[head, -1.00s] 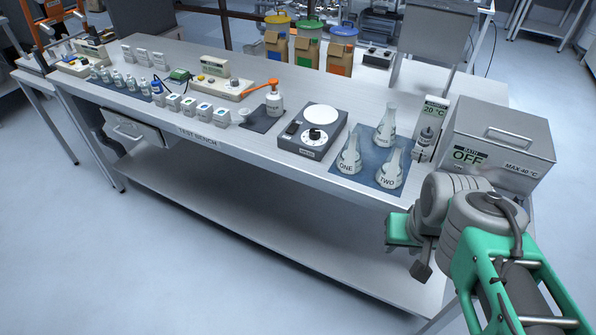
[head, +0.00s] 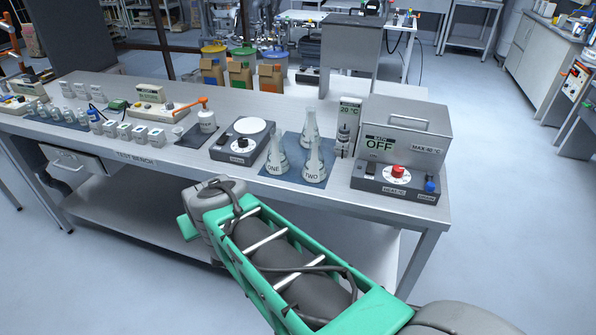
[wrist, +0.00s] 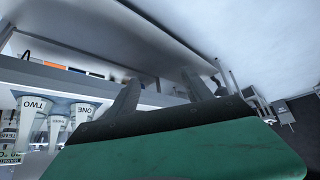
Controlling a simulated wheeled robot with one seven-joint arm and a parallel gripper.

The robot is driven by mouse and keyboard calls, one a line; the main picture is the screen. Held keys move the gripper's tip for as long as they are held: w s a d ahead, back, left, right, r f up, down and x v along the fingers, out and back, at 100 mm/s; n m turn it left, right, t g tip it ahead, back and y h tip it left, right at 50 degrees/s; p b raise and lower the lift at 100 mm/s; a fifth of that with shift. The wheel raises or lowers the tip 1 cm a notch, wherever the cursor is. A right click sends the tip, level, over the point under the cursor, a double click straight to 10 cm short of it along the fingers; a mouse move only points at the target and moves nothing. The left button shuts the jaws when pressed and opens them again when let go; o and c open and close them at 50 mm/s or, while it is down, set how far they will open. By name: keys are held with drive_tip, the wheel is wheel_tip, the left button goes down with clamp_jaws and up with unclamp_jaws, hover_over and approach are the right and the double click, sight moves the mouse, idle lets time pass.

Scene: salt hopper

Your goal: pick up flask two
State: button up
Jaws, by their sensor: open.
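Flask two (head: 314,168) is a clear conical flask labelled TWO, standing upright at the front right of a blue mat (head: 291,172) on the test bench. Flask one (head: 277,160) stands to its left and a third flask (head: 310,127) behind. In the wrist view, which is upside down, flask two (wrist: 34,117) and flask one (wrist: 84,112) show at the left, outside the jaws. My gripper (wrist: 160,78) has its grey fingers apart with nothing held between them. In the head view, only its green part shows in front of the bench, below the top; the fingers are hidden.
Open floor lies right of the bench.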

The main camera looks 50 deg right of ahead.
sight(316, 137)
drive_tip(key=d+m+t+h+b, duration=0.1)
drive_tip(key=d+m+h+b, duration=0.1)
drive_tip(key=d, duration=0.7)
drive_tip(key=d+m+t+h+b, duration=0.1)
drive_tip(key=d+h, duration=0.3)
drive_tip(key=d, duration=0.5)
drive_tip(key=d+m+t+h+b, duration=0.1)
drive_tip(key=d+m+h+b, duration=0.2)
drive_tip(key=d, duration=0.6)
drive_tip(key=shift+s+d+r+m, duration=0.15)
drive_tip(key=shift+d+r+m, duration=0.05)
drive_tip(key=shift+m, duration=0.1)
drive_tip(key=s+d+r+h, duration=0.1)
drive_tip(key=d, duration=0.1)
drive_tip(key=s+d+r+m+h, duration=0.1)
drive_tip(key=d, duration=0.1)
drive_tip(key=s+d+r+h, duration=0.1)
drive_tip(key=s+d+h, duration=0.1)
drive_tip(key=shift+b, duration=0.35)
drive_tip(key=x, duration=0.5)
drive_tip(key=p+x, duration=0.1)
drive_tip(key=x, duration=0.1)
drive_tip(key=shift+w+d+r, duration=0.1)
drive_tip(key=shift+w+r, duration=0.1)
drive_tip(key=shift+r, duration=0.1)
drive_tip(key=shift+c, duration=0.5)
clamp_jaws()
drive_tip(key=shift+r, duration=0.1)
